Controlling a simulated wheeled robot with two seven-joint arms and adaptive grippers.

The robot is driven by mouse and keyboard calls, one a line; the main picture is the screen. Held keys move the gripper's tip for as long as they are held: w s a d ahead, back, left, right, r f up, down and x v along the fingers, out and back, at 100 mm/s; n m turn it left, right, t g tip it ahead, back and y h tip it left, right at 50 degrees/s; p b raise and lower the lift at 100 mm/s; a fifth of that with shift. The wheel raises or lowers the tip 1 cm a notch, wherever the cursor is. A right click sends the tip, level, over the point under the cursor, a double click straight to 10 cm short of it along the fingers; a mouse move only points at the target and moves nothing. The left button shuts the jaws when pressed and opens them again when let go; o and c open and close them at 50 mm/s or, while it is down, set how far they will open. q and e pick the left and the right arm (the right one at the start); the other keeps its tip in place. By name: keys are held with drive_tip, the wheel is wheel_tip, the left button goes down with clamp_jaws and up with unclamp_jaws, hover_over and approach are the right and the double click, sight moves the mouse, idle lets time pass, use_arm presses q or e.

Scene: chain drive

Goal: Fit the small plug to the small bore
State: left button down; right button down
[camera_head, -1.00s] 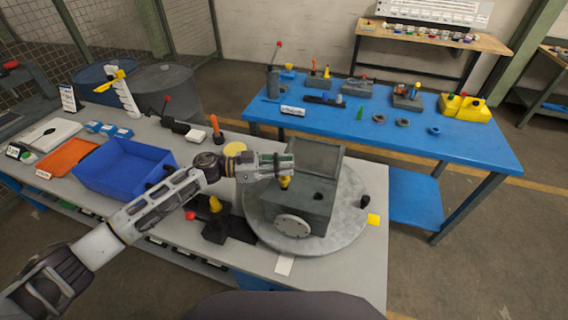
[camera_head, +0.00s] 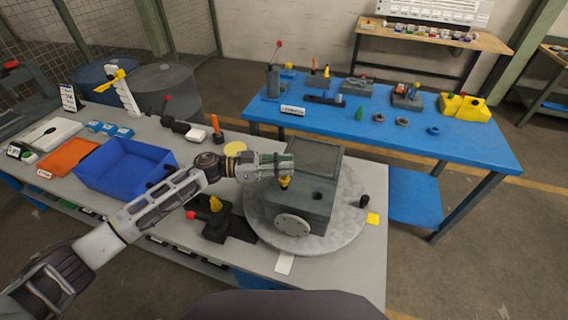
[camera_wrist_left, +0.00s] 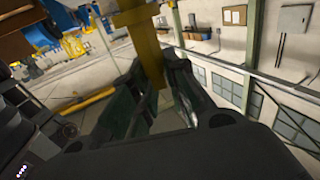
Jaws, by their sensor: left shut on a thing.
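A grey housing block (camera_head: 315,155) stands on a round grey turntable (camera_head: 345,235) on the near bench. A dark round bore (camera_head: 318,196) shows in its lower top face. My left gripper (camera_head: 286,165) is over the left part of the block and shut on a yellow plug (camera_head: 285,182), which points down. The plug's lower end is at or close above the top face; I cannot tell if it touches or sits in a hole. In the left wrist view the yellow plug (camera_wrist_left: 150,62) is between the fingers. My right gripper is out of view.
A blue bin (camera_head: 125,165) and an orange tray (camera_head: 70,157) lie at left. A dark fixture with a yellow piece (camera_head: 215,203) is left of the turntable. A small black knob (camera_head: 365,201) stands at its right. A blue table (camera_head: 460,150) with parts is behind.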

use_arm(q)
drive_tip(key=shift+p, duration=0.75)
idle(1.6)
drive_tip(key=shift+f+b, duration=0.95)
drive_tip(key=shift+f, duration=1.1)
idle(1.0)
drive_tip(key=c, duration=1.3)
unclamp_jaws()
drive_tip(key=shift+a, duration=0.15)
drive_tip(key=shift+s+a, duration=0.2)
drive_tip(key=shift+a, duration=2.75)
drive_tip(key=shift+s+a, duration=0.2)
drive_tip(key=shift+a, duration=2.7)
